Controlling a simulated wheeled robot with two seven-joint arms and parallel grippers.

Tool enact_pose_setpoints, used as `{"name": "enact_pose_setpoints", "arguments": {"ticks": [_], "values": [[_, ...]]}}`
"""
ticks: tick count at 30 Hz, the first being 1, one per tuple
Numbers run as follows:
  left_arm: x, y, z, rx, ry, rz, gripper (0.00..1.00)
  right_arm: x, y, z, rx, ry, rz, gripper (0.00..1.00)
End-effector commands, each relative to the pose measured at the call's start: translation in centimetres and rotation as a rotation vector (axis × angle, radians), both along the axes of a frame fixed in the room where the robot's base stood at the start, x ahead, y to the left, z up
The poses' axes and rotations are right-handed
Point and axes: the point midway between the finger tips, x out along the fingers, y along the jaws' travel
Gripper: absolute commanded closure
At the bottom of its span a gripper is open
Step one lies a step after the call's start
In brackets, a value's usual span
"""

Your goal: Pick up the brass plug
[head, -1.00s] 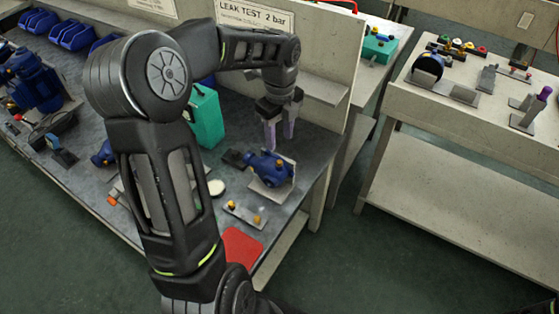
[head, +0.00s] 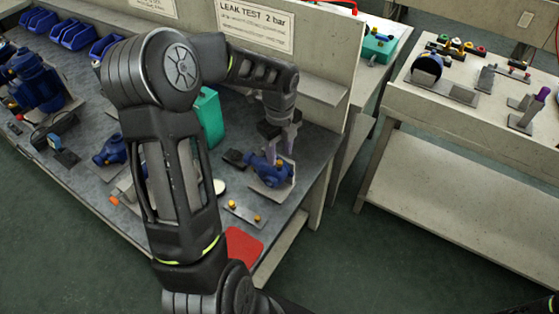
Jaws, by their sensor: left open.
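A small blue pump (head: 268,172) sits on a grey bracket near the right end of the workbench. A small brass-coloured plug (head: 279,163) shows at the top of the pump. My left gripper (head: 279,149) is open and points down just above the pump, its two fingers on either side of the plug in this view. I cannot tell whether they touch it. Two more small brass-coloured pieces (head: 257,218) stand on a light plate (head: 243,212) in front of the pump. My right gripper is not in view.
A green box (head: 209,118) stands left of the gripper, partly behind my left arm. A red mat (head: 243,246) lies at the bench's front edge. A back panel with a leak test sign (head: 255,25) rises behind. Another table (head: 480,110) with parts stands at right.

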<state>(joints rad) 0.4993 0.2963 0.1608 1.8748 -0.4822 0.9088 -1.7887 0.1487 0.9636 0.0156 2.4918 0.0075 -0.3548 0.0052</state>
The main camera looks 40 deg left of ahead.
Motion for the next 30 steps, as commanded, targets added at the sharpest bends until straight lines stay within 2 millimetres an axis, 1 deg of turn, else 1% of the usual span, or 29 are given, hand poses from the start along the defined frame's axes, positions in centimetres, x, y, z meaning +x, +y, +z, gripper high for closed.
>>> {"name": "enact_pose_setpoints", "arguments": {"ticks": [3,6,23,26,30], "values": [[-0.1,0.0,-1.5,-0.001,0.003,0.000,0.57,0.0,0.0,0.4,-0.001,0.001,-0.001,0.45],[0.0,0.0,-2.2,0.000,0.000,0.001,0.57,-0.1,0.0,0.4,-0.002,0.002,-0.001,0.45],[0.0,0.0,-2.2,0.001,0.000,0.001,0.57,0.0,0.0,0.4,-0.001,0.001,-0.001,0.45],[0.0,0.0,-2.2,0.001,0.000,0.001,0.64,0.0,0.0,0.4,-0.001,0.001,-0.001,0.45],[0.0,0.0,-2.2,0.001,0.000,0.001,0.75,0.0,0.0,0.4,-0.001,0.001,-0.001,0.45]]}}
